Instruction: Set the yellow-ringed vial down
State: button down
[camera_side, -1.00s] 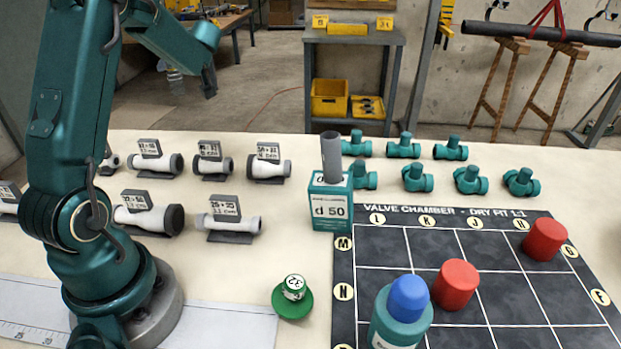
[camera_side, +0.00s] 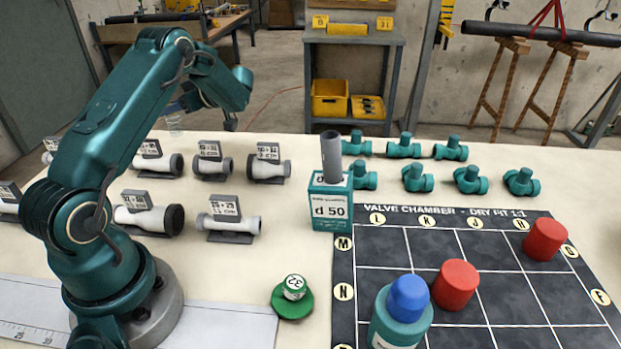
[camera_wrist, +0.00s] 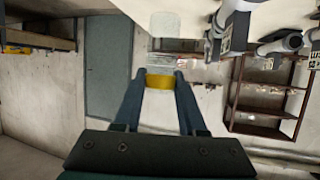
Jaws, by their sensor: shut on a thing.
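The yellow-ringed vial (camera_wrist: 161,81) is clear with a yellow band, and it sits between the two fingers of my gripper (camera_wrist: 160,76) in the wrist view. My gripper is shut on it around the band. In the side view the vial (camera_side: 174,122) shows small and pale below my wrist, near the far left edge of the table. I cannot tell whether its end touches the table. My gripper's fingers are mostly hidden in the side view.
White pipe pieces with grey labels (camera_side: 228,223) stand on the table's left half. A d 50 box (camera_side: 331,208) holds a grey tube. Several teal fittings (camera_side: 403,147) stand behind a dark gridded mat (camera_side: 380,248) with red caps (camera_side: 455,285) and a blue-capped bottle (camera_side: 402,318).

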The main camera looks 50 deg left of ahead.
jog(key=shift+w+d+f, duration=0.1)
jog(key=shift+w+f, duration=0.35)
jog(key=shift+f, duration=0.5)
jog(key=shift+w+a+f, duration=0.1)
jog(key=shift+w+f, duration=0.35)
jog(key=shift+f, duration=0.5)
jog(key=shift+w+d+f, duration=0.1)
jog(key=shift+w+f, duration=0.35)
jog(key=shift+f, duration=0.5)
jog(key=shift+f, duration=0.15)
jog(key=shift+c, duration=2.4)
grip_release()
